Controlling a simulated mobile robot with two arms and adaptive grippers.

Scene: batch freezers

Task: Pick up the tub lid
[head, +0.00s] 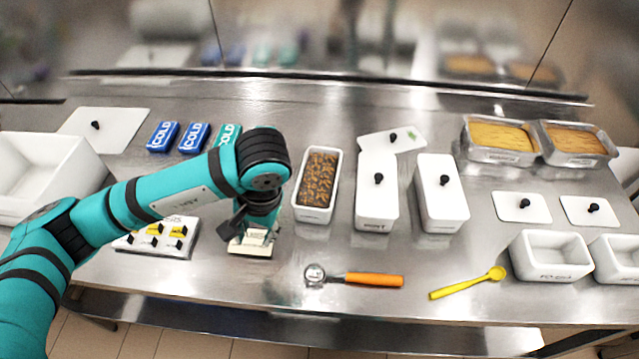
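Several white lids with black knobs are in the head view. One lid (408,135) lies at an angle behind the long tubs, with a small green mark. Two long tubs (376,210) (441,208) have lids on. Two small lids (510,213) (578,217) lie flat at the right, behind small open tubs. An open long tub (318,214) holds brown pieces. My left gripper (252,230) points down left of this open tub, over a small cream block with print (251,246). Its fingertips are partly hidden, so its grip is unclear. My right gripper is out of view.
A white bin (45,175) and large lid (120,125) are at left. Cold packs (163,136) and a label rack (150,245) stand near my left arm. An orange-handled scoop (372,280) and yellow spoon (460,287) lie in front. Filled metal pans (497,155) stand back right.

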